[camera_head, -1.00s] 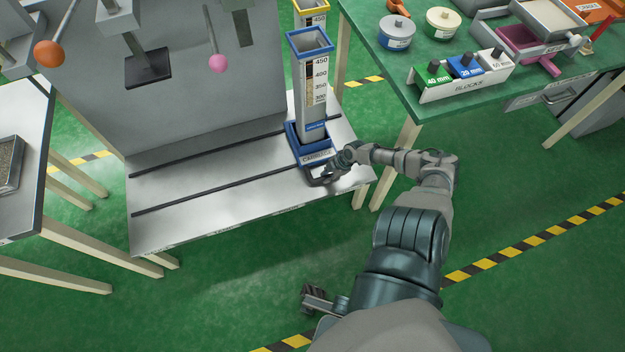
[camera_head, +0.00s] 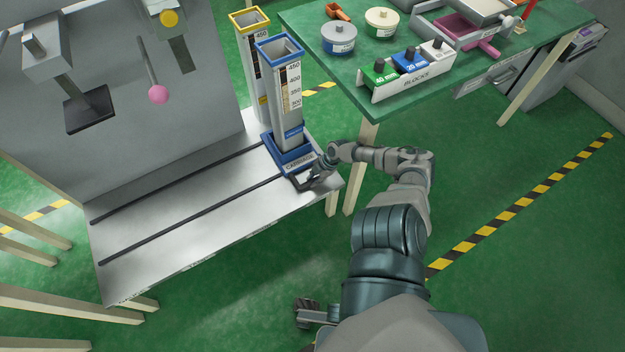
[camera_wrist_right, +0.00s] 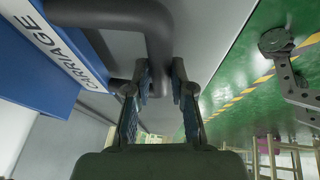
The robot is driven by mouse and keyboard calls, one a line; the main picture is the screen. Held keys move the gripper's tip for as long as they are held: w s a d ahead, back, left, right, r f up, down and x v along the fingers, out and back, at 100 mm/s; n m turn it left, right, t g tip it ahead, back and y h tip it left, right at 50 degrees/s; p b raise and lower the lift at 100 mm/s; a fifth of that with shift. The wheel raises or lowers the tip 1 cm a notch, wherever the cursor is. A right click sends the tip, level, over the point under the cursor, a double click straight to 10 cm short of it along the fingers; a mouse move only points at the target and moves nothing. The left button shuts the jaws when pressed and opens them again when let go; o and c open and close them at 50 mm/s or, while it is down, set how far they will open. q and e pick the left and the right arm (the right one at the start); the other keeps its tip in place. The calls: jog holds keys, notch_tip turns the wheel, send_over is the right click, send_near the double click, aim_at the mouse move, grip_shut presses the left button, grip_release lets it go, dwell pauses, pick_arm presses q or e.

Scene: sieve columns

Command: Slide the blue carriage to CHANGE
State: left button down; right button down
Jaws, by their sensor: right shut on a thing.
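The blue carriage (camera_head: 293,163) sits on the slotted metal bench (camera_head: 205,216) near its right end, carrying an upright grey column (camera_head: 288,108) with a blue rim and a number scale. My right gripper (camera_head: 305,184) is at the carriage's front right, shut on its dark bar handle. In the right wrist view, the fingers (camera_wrist_right: 160,88) close around the grey handle (camera_wrist_right: 155,40), beside the blue carriage's white label (camera_wrist_right: 62,45). I cannot read a CHANGE mark; lettering on the bench's front edge is too small.
A yellow-rimmed column (camera_head: 250,60) stands behind and left of the blue one. A green table (camera_head: 455,85) with a block rack (camera_head: 410,75), tins and trays stands to the right. The left bench surface is clear.

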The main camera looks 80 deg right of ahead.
jog(key=shift+s+d, duration=0.25)
jog(key=shift+d, duration=0.05)
jog(key=c, duration=1.1)
grip_release()
jog(key=shift+o, duration=0.5)
jog(key=shift+w+a, duration=0.1)
jog(key=shift+a, duration=0.05)
